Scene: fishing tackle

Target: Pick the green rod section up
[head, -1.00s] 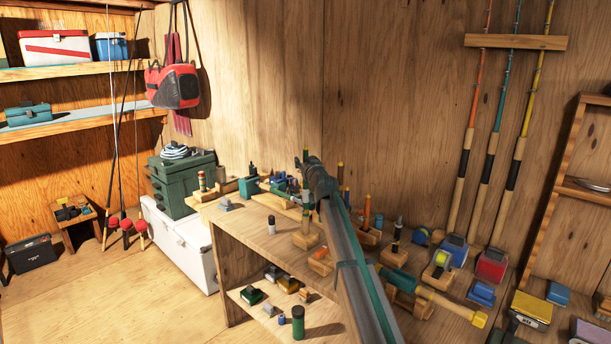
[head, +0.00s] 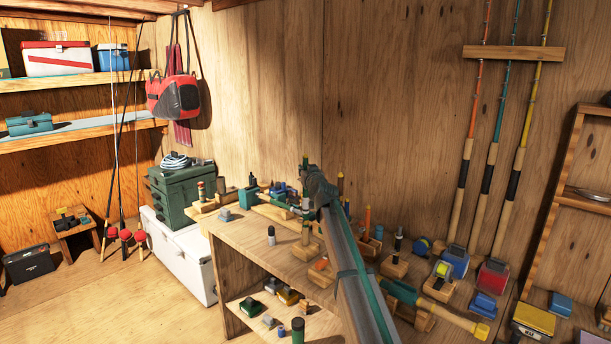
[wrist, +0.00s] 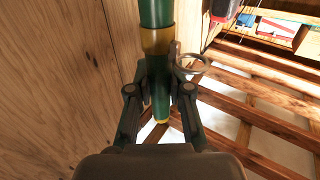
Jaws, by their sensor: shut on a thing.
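The green rod section (wrist: 157,14) runs down the middle of the wrist view. It has a gold-brown band (wrist: 156,41), a yellow-rimmed end and a metal ring at its side. My gripper (wrist: 158,80) is shut on it just beside the band, one finger on each side. In the head view my gripper (head: 313,184) is above the workbench, and the rod's green end (head: 305,162) sticks up above it. The rod looks upright. Its lower end is hard to make out, and I cannot tell whether it touches the bench or a block.
The workbench (head: 262,243) carries several wooden blocks and small upright tackle pieces close around the arm. A green tackle box (head: 182,192) stands on a white cooler (head: 175,252) to the left. Three rods (head: 488,160) hang on the back wall.

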